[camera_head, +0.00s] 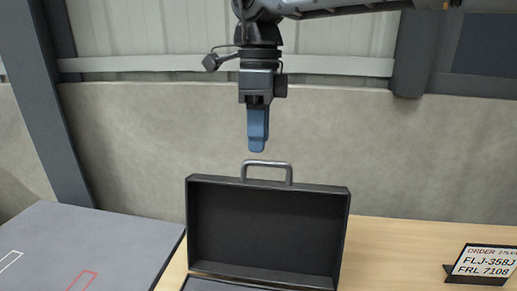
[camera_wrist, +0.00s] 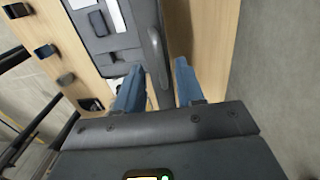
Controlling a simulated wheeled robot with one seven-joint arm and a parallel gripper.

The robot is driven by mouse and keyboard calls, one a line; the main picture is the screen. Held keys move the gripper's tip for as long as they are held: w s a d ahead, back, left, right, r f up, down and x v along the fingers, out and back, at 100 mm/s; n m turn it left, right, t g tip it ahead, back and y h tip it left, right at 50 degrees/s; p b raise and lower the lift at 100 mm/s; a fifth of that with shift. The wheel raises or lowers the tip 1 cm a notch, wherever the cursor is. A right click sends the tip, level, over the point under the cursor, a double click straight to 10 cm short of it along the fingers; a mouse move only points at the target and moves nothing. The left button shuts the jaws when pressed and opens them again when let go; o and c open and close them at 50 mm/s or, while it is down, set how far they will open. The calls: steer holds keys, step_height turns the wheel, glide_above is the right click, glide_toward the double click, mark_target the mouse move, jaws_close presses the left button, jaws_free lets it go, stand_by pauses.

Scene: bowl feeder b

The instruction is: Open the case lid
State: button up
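The black case's lid (camera_head: 268,231) stands open and upright on the table in the head view, its dark inner face toward the camera. A grey handle (camera_head: 268,163) sits on its top edge. My gripper (camera_head: 257,150) points down just above the handle, with a small gap visible.
A wooden table (camera_head: 400,250) carries the case. A sign with order text (camera_head: 484,262) stands at the right. A grey surface with red and white outlines (camera_head: 90,240) lies at the left. Several dark holders (camera_wrist: 45,50) line the table edge in the wrist view. A concrete wall (camera_head: 380,150) is behind.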

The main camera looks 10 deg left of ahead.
steer(key=shift+s+f, duration=0.2)
steer(key=shift+f, duration=1.5)
jaws_close()
